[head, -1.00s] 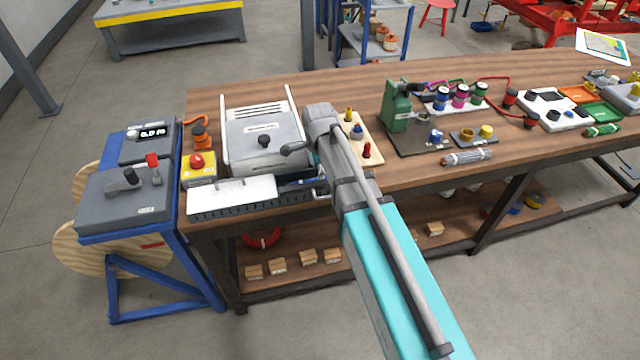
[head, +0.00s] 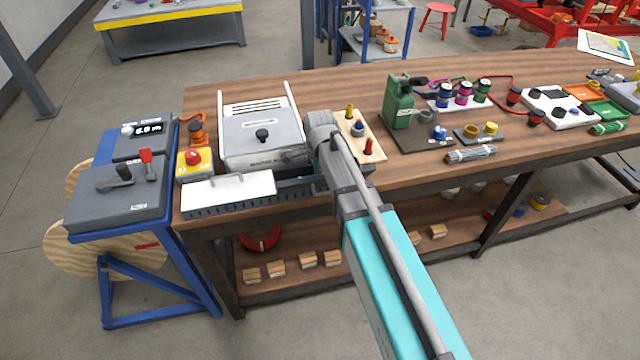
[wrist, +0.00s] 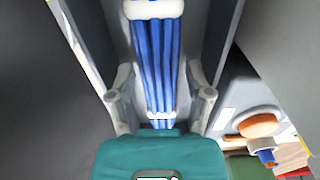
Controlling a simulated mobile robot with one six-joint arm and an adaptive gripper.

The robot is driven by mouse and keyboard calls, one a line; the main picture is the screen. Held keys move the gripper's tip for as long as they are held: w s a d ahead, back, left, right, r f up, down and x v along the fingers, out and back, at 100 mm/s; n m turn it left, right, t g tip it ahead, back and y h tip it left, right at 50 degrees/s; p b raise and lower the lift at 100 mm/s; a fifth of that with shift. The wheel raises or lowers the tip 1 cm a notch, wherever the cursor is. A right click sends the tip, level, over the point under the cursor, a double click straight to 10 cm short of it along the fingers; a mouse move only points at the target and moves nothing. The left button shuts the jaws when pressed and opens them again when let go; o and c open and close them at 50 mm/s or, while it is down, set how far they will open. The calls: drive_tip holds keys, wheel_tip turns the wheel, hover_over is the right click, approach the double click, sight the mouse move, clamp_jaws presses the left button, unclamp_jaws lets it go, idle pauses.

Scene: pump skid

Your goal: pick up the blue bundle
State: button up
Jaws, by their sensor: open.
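The blue bundle (wrist: 153,62) shows in the wrist view as several long blue strands held by white bands. It lies lengthwise in a grey channel. My gripper (wrist: 159,82) is open, with one finger on each side of the bundle. I cannot tell whether either finger touches it. The near end of the bundle is hidden behind my teal gripper body. In the head view my arm and the grey machine hide the bundle.
A grey machine (head: 262,138) with a white-topped front tray (head: 228,190) stands left of my arm. A wooden peg board (head: 372,152) is close on the right.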

drive_tip(key=shift+f, duration=0.1)
idle(0.6)
drive_tip(key=c, duration=0.8)
wheel_tip(320, 180, up, 10)
drive_tip(key=p, duration=1)
idle(0.4)
drive_tip(key=shift+d, duration=0.1)
idle(0.5)
